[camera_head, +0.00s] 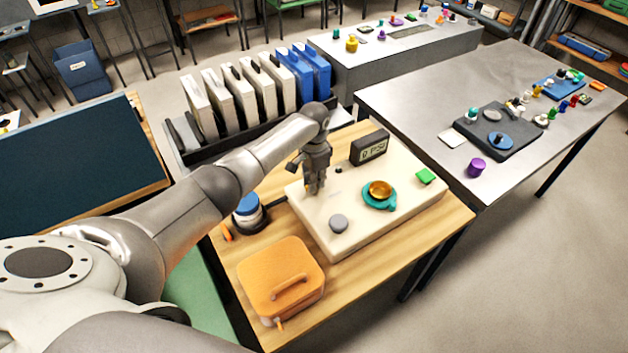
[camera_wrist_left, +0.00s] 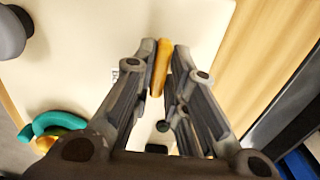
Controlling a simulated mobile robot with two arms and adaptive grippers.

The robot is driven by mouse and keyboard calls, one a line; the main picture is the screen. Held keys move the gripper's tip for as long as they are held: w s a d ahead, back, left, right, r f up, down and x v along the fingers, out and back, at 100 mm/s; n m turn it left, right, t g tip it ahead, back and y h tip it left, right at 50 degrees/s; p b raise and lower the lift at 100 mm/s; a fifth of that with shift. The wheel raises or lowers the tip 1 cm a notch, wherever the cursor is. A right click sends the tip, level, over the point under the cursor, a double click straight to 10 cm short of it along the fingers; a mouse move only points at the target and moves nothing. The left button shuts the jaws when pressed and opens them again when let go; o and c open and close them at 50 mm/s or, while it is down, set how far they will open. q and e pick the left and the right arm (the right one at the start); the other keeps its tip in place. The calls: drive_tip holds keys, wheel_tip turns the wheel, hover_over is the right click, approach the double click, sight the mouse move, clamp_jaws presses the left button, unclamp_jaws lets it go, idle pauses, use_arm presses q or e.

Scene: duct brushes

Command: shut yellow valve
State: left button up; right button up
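The yellow valve (camera_wrist_left: 161,66) shows in the left wrist view as a narrow yellow bar on a cream panel (camera_wrist_left: 85,50). It lies between the two fingertips of my left gripper (camera_wrist_left: 165,58), which are closed in on its sides. In the head view my left gripper (camera_head: 315,188) points down at the left part of the cream panel (camera_head: 350,215). There it hides the yellow bar. My right gripper is not in view.

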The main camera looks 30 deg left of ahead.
use_arm(q)
drive_tip(key=o, duration=0.3)
wheel_tip(320, 180, up, 12)
drive_tip(key=shift+r, duration=0.1)
idle(0.5)
idle(0.3)
